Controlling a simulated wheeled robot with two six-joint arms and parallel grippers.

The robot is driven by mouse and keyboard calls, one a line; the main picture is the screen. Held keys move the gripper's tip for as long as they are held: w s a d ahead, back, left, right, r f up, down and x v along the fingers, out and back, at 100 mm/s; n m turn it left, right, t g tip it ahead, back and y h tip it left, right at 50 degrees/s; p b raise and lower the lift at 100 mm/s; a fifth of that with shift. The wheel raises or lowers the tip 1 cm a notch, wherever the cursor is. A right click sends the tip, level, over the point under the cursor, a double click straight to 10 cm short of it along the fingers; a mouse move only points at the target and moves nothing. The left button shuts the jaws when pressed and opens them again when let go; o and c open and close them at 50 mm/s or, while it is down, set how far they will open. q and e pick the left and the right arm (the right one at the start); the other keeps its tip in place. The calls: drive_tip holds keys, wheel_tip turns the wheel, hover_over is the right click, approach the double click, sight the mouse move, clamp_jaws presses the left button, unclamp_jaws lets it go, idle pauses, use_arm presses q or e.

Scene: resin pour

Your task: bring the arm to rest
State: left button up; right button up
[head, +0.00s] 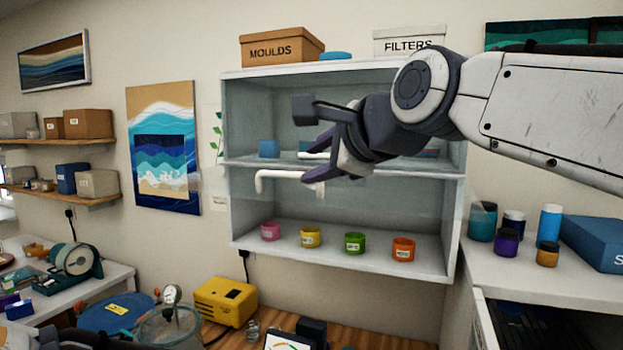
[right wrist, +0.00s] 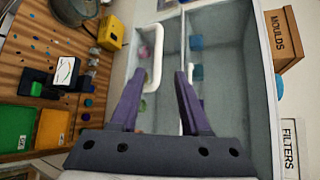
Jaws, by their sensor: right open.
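My right gripper (head: 322,160) reaches in from the right in front of a wall cabinet (head: 340,168). Its jaws are open; in the right wrist view the two purple fingers (right wrist: 158,75) stand apart with nothing gripped. A white bar handle (head: 275,174) on the cabinet front lies just beyond the fingertips. It also shows in the right wrist view (right wrist: 157,50), in line with the gap between the fingers. I cannot tell the exact distance. A second white bar (head: 313,155) is partly hidden behind the fingers. My left gripper does not show.
Pink (head: 271,231), yellow (head: 311,237), green (head: 355,243) and orange (head: 403,249) pots stand on the cabinet's lower shelf. Boxes marked MOULDS (head: 281,47) and FILTERS (head: 408,41) sit on top. Jars (head: 482,222) stand on the right counter. A yellow machine (head: 226,301) is below.

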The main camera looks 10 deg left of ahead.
drive_tip(key=shift+s+d+r, duration=0.25)
drive_tip(key=shift+s+d, duration=0.15)
drive_tip(key=shift+s, duration=0.15)
drive_tip(key=s+f+n+g+h+b, duration=0.1)
drive_tip(key=s+f+n+g, duration=0.2)
drive_tip(key=f, duration=0.7)
drive_tip(key=s+d+f+n+g+h+b, duration=0.1)
drive_tip(key=s+f+n, duration=0.3)
drive_tip(key=f, duration=0.5)
drive_tip(key=s+f+n+g+h+b, duration=0.1)
drive_tip(key=s+f+n+g, duration=0.3)
drive_tip(key=f, duration=0.6)
drive_tip(key=s+d+f+n+g+h+b, duration=0.1)
drive_tip(key=s+d+f+n, duration=0.3)
drive_tip(key=f, duration=0.4)
drive_tip(key=s+d+f+n+g+h+b, duration=0.1)
drive_tip(key=s+d+f+n+g+h, duration=0.1)
drive_tip(key=s+d+f+n, duration=0.3)
drive_tip(key=s+f+n+h, duration=0.1)
drive_tip(key=s+f+n, duration=0.1)
drive_tip(key=s+f, duration=0.2)
drive_tip(key=shift+f+n, duration=0.2)
drive_tip(key=shift+n, duration=0.1)
